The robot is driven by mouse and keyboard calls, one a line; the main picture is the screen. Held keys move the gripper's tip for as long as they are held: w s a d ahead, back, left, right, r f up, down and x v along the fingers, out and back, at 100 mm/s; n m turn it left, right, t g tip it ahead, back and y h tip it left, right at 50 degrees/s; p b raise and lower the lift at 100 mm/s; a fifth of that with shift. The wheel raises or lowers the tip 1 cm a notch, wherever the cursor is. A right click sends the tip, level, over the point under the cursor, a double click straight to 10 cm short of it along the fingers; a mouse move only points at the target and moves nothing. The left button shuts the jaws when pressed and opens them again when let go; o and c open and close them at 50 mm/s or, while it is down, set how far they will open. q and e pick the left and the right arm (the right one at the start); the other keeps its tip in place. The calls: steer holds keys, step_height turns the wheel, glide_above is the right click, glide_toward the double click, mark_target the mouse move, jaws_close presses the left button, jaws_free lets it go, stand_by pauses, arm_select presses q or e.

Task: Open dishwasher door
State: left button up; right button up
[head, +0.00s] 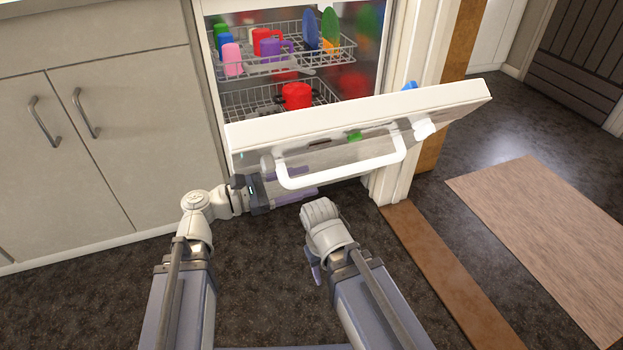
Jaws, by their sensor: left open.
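The dishwasher door (360,118) is partly open, tilted out and down from the cabinet front. Its outer face shows a long white bar handle (345,177). The dishwasher interior (280,50) shows above the door. My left gripper (308,182) is open, in front of and just under the left part of the handle; one finger is partly hidden behind the handle, and I cannot tell whether it touches the door. My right gripper (313,268) hangs low in front of the door, apart from it, mostly hidden by its own wrist.
Wire racks (283,68) inside hold several colourful cups and plates, and a red pot (297,95) is in the lower one. A closed cupboard (100,150) stands at the left. A wooden strip (440,270) and a mat (550,200) lie on the floor at the right.

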arm_select(q)
steer(key=shift+v, duration=2.4)
